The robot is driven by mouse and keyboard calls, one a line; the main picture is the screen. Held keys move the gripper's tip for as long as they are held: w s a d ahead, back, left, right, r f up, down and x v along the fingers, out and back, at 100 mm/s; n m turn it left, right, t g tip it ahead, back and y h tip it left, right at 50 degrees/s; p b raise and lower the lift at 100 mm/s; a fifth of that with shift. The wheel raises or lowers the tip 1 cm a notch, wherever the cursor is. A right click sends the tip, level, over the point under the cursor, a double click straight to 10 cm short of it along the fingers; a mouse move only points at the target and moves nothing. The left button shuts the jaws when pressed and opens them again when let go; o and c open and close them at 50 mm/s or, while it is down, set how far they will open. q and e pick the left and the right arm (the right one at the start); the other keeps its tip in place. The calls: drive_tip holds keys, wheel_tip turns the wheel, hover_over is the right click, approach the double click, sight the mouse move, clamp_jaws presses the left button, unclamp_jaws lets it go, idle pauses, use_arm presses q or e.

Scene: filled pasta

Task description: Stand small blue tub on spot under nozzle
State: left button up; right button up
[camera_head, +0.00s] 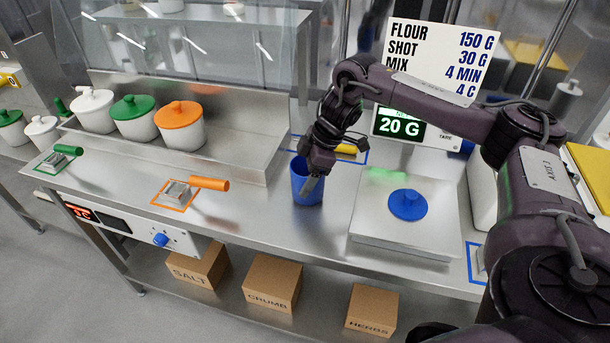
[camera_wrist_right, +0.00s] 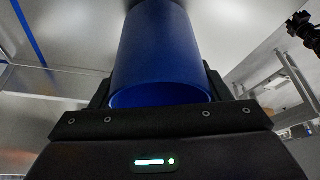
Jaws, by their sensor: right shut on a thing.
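The small blue tub (camera_head: 306,187) is in my right gripper (camera_head: 313,185), over the steel counter left of the scale. In the right wrist view the tub (camera_wrist_right: 160,55) fills the middle, with its open rim toward the camera and the gripper's fingers (camera_wrist_right: 158,95) on either side of it. I cannot tell whether its base touches the counter. No nozzle or spot under one is clearly identifiable. My left gripper does not show.
A scale (camera_head: 375,225) with a blue lid (camera_head: 408,204) on it stands right of the tub; its display (camera_head: 399,126) reads 20 G. White pots with green and orange lids (camera_head: 179,114) stand in a tray at left. An orange-handled scoop (camera_head: 208,184) lies on the counter.

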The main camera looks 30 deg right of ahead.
drive_tip(key=shift+f, duration=0.45)
drive_tip(key=o, duration=1.1)
drive_tip(key=shift+f, duration=0.1)
drive_tip(key=shift+c, duration=0.2)
drive_tip(key=p+v, duration=0.2)
drive_tip(key=v, duration=1)
